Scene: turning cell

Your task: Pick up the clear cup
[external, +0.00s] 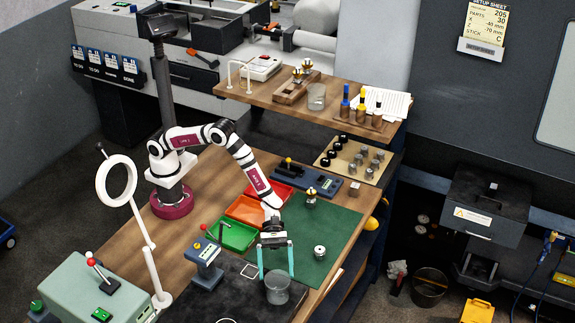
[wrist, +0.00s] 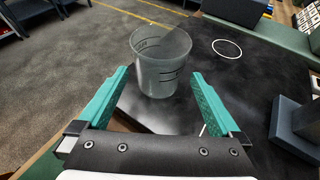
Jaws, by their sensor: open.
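The clear cup (external: 277,289) stands upright near the front edge of the bench, on the black mat. It is see-through, with dark marks on its side, and shows in the upper middle of the wrist view (wrist: 158,70). My gripper (external: 276,277) has its two teal fingers spread apart. In the wrist view the fingers (wrist: 160,76) point toward the cup, one to each side of its lower part. The jaws are open and hold nothing. I cannot tell whether either finger touches the cup.
A white ring (wrist: 227,48) lies on the black mat (wrist: 262,70) beyond the cup. A blue-grey lever device (external: 206,265) stands left of my gripper. A small metal part (external: 319,252) sits on the green mat (external: 338,230). The bench edge is close to the cup. Another clear cup (external: 317,96) stands on the shelf.

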